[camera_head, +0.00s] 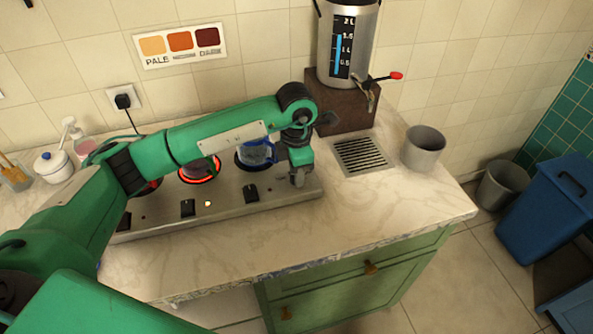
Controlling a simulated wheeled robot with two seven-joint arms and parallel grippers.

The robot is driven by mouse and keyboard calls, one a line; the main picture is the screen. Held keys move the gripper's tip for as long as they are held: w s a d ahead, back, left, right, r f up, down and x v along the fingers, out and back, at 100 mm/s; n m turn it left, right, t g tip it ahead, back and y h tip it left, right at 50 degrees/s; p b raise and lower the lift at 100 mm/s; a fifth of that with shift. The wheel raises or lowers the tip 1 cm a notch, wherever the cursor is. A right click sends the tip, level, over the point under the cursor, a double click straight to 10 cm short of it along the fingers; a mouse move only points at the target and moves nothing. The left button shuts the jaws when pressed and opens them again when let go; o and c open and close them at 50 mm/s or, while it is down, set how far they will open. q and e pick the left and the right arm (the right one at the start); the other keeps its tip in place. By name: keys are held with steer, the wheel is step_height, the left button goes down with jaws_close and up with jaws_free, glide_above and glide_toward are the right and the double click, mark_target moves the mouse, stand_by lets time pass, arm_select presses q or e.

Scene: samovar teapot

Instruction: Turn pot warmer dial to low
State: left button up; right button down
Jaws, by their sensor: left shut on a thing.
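A long metal pot warmer (170,220) stands on the counter, with a row of dark dials along its front: a left dial (124,221), a middle dial (188,208) and a right dial (251,194). My left gripper (298,180) points down at the warmer's right end, in line with that row. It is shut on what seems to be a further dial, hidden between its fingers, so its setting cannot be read. A glass pot with blue parts (257,153) sits behind the right dial. My right gripper is not in view.
A burner glows red (199,172), partly under my left arm. A samovar (345,50) with a red-tipped tap stands behind, near a drain grate (362,155) and a grey cup (423,148). A colour chart (181,45) hangs on the wall. The counter's front is clear.

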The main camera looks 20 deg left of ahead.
arm_select(q)
steer(key=o, duration=1)
steer(key=shift+c, duration=0.2)
steer(key=shift+r, duration=0.15)
steer(key=shift+r, duration=0.3)
step_height(320, 180, up, 13)
steer(key=b, duration=0.1)
steer(key=shift+b, duration=0.4)
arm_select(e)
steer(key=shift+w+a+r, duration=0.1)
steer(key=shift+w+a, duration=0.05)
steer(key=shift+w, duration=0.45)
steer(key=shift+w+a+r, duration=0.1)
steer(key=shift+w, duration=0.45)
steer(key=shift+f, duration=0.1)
